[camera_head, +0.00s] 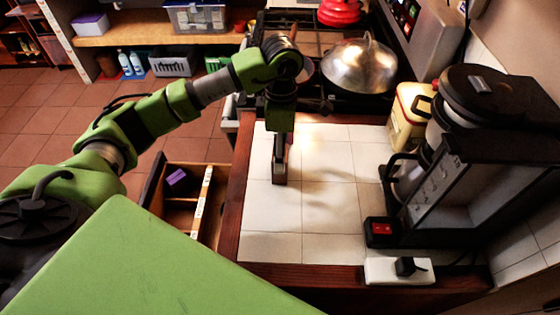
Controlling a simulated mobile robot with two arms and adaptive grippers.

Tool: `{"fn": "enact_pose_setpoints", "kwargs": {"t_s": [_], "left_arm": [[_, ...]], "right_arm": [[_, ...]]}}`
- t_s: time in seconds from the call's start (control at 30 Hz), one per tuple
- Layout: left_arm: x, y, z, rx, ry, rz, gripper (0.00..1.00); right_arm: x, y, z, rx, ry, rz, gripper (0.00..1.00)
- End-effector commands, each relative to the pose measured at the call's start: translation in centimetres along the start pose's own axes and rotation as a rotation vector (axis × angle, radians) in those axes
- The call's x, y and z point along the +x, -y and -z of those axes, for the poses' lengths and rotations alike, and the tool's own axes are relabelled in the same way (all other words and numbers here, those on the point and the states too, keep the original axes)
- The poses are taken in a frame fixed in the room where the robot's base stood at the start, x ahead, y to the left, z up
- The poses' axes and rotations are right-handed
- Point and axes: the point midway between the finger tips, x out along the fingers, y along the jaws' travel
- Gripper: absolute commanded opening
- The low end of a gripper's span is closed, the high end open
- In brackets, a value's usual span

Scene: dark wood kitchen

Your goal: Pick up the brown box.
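My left arm comes in from the left and reaches over the white tiled counter. My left gripper (280,157) points down above the counter tiles. A small dark brown block (279,180), which looks like the brown box, shows right at its fingertips, low over or on the tiles. The wrist and fingers hide most of it. I cannot tell whether the fingers are closed on it or only beside it. My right gripper is not in view.
A coffee machine (470,175) and power strip (399,271) stand at the right. A stove with a shiny domed lid (358,66) is at the back. An open drawer (155,187) with a purple box (178,178) juts out left. The middle tiles are clear.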

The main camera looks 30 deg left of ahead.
Motion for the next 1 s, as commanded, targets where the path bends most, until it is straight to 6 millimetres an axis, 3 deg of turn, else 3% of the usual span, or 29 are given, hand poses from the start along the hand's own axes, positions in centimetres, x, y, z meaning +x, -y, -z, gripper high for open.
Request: {"fn": "enact_pose_setpoints", "kwargs": {"t_s": [0.27, 0.4, 0.53, 0.83, 1.0], "left_arm": [[2.0, 0.1, 0.1, 0.001, -0.002, 0.003, 0.65], [4.1, 0.1, 0.3, 0.001, -0.003, 0.006, 0.65], [5.9, 0.0, 0.3, 0.000, -0.001, 0.001, 0.65], [6.5, -0.1, 0.2, 0.002, 0.000, -0.001, 0.65], [6.5, -0.1, 0.2, 0.002, 0.000, -0.001, 0.22]], "right_arm": [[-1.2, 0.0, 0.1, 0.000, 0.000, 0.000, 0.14], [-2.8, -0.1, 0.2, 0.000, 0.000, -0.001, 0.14], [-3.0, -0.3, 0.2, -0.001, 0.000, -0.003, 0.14], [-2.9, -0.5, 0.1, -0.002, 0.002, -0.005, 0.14], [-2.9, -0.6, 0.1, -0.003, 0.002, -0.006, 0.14]]}}
